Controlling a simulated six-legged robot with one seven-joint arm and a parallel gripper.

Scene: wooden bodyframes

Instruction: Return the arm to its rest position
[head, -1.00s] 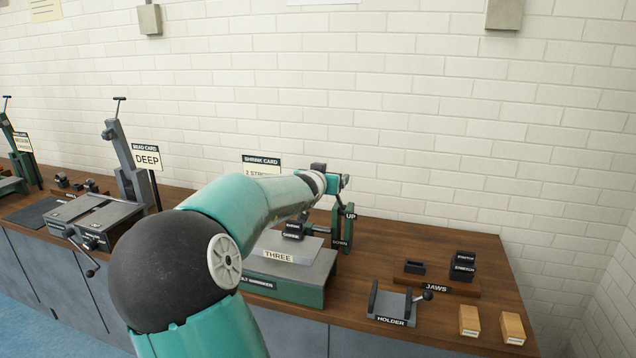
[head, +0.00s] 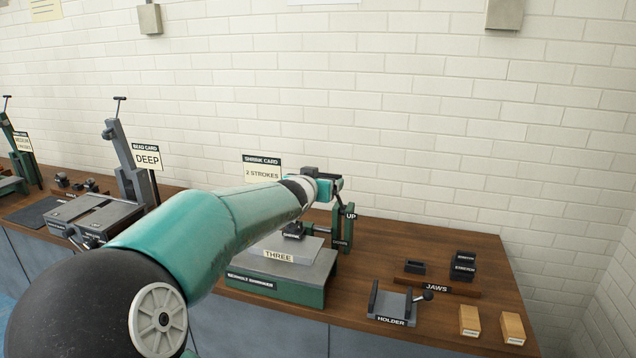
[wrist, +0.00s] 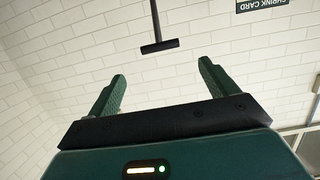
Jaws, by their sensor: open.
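My teal arm reaches from the lower left across the bench in the head view. My gripper (head: 331,187) is in front of the wall, above the green shrinker machine (head: 278,281), near its upright with the UP and DOWN labels (head: 343,228). In the wrist view my gripper (wrist: 163,92) has two green fingers spread wide apart with nothing between them. A dark T-shaped bar (wrist: 158,40) shows beyond the fingers against the brick wall.
The shrink card (head: 262,169) reads 2 STROKES. A bead machine (head: 125,180) with a DEEP card stands left. The holder (head: 393,305), jaws rack (head: 436,285) and two wooden blocks (head: 512,328) are on the bench (head: 400,252) at right. Space above the right bench is clear.

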